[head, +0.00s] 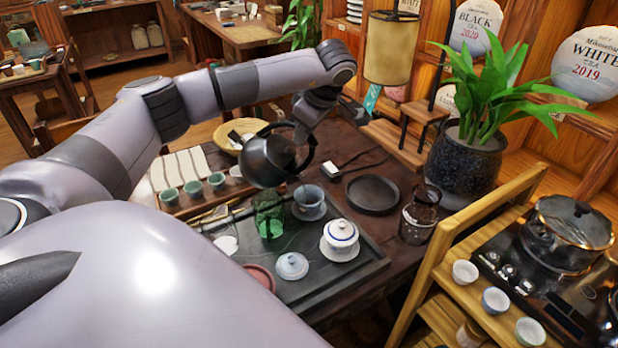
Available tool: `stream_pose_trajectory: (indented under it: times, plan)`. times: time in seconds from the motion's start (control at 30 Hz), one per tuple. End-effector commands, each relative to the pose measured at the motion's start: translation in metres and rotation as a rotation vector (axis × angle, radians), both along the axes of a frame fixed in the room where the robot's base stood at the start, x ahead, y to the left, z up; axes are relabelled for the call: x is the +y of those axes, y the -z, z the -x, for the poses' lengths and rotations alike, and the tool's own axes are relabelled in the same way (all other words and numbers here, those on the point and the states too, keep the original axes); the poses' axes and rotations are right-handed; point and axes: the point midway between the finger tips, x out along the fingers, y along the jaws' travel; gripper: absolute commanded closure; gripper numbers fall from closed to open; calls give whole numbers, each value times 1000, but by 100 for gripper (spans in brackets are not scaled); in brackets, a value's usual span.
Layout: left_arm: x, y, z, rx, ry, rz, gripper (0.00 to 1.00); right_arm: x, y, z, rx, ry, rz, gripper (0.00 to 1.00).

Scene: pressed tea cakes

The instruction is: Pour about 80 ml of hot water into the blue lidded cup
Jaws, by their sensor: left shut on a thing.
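My left gripper (306,122) is shut on the handle of a dark kettle (266,162) and holds it above the tea tray (345,277). The kettle looks tilted; no water stream shows. Just below and to its right, a blue-grey cup (309,197) stands open on a saucer. A pale lid (291,265) lies apart on the tray's front part. A white cup with blue bands (340,236) has its lid on. My right gripper is out of view.
Several small green cups (193,188) stand in a row at the left. A round black dish (373,193) and a dark glass vessel (418,220) stand right of the tray. A potted plant (466,160) and a wooden stand with a glass pot (567,232) bound the right side.

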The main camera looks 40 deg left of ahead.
Motion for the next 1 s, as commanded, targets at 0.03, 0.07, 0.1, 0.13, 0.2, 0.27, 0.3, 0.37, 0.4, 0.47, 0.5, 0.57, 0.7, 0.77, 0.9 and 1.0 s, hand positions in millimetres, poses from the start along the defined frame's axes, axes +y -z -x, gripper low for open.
stream_pose_trajectory:
  times: [0.03, 0.07, 0.1, 0.13, 0.2, 0.27, 0.3, 0.37, 0.4, 0.47, 0.5, 0.57, 0.7, 0.77, 0.9, 1.0]
  plan:
    - [0, -2, -1, -4, -1, -5, 100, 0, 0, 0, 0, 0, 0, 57]
    - [0, -2, -1, -4, -1, -6, 100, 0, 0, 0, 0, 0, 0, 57]
    - [0, -2, -1, -3, 0, -7, 100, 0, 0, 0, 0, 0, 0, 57]
    - [0, -2, -1, -3, 0, -7, 100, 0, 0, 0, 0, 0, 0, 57]
    - [-1, -2, -1, -1, 0, -8, 100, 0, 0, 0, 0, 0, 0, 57]
    - [-1, -1, -1, -1, 0, -10, 100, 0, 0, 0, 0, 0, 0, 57]
    - [-1, -1, -1, 1, 0, -13, 100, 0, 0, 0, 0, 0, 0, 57]
    - [-2, 0, -1, 2, 0, -17, 100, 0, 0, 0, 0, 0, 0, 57]
    - [-2, 0, -1, 2, 0, -20, 100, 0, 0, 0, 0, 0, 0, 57]
    - [-3, 1, -2, 4, 0, -24, 100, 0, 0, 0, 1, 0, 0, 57]
    - [-3, 1, -2, 5, -1, -27, 100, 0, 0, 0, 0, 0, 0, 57]
    - [-3, 1, -2, 6, -1, -31, 100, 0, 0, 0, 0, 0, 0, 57]
    - [-4, 3, -2, 9, -1, -42, 100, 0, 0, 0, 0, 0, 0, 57]
    - [-5, 3, -2, 11, -1, -47, 100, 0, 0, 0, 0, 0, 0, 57]
    - [-6, 5, -3, 13, -2, -56, 100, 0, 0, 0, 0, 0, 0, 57]
    - [-8, 6, -3, 16, -1, -65, 100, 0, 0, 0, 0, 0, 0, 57]
